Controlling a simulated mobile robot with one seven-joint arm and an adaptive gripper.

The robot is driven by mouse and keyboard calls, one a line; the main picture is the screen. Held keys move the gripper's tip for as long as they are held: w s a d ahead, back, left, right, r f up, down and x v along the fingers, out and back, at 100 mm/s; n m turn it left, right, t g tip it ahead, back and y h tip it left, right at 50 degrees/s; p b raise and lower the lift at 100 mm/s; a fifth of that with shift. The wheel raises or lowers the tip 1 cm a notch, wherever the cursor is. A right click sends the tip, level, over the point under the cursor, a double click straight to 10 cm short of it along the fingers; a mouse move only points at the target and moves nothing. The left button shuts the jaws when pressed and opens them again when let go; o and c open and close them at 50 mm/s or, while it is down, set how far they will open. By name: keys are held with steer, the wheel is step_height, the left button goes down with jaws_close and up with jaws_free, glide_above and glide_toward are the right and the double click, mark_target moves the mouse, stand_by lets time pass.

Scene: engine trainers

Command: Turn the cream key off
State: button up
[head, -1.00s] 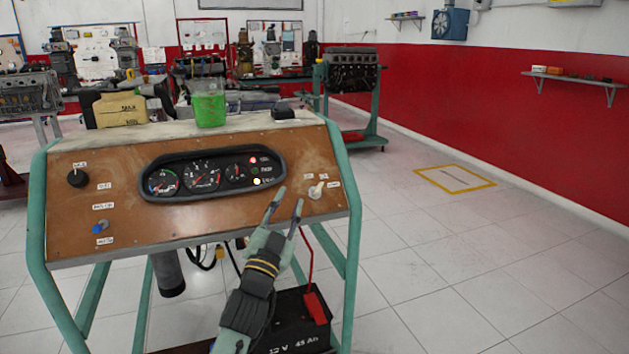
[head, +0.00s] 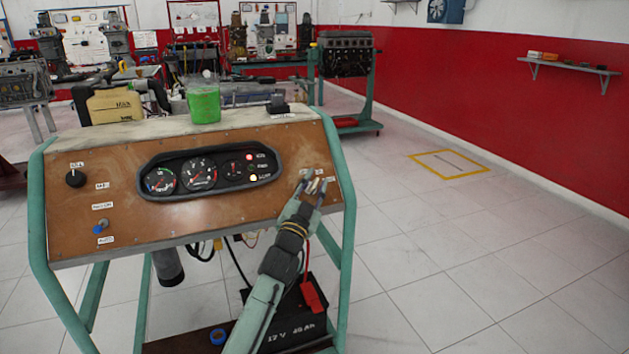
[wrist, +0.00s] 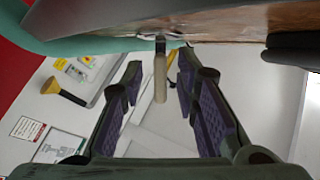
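The cream key (head: 313,185) is on the right side of the brown instrument panel (head: 225,215), beside small white labels. My gripper (head: 311,188) is at the key, its two fingers open on either side. In the wrist view the key (wrist: 160,76) points out from a dark stem at the panel's edge. It lies between the open fingers of my gripper (wrist: 160,88), with gaps visible on both sides, and neither finger appears to touch it. Some of the key is hidden by the fingers in the head view.
The black gauge cluster (head: 208,173) sits left of the key, with a red and a yellow lamp lit. A black knob (head: 76,178) and a blue knob (head: 98,229) are at the panel's left. A green container (head: 204,104) stands on top. A battery (head: 292,322) is below.

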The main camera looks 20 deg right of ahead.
steer(key=shift+w+d, duration=0.1)
steer(key=shift+c, duration=0.3)
jaws_close()
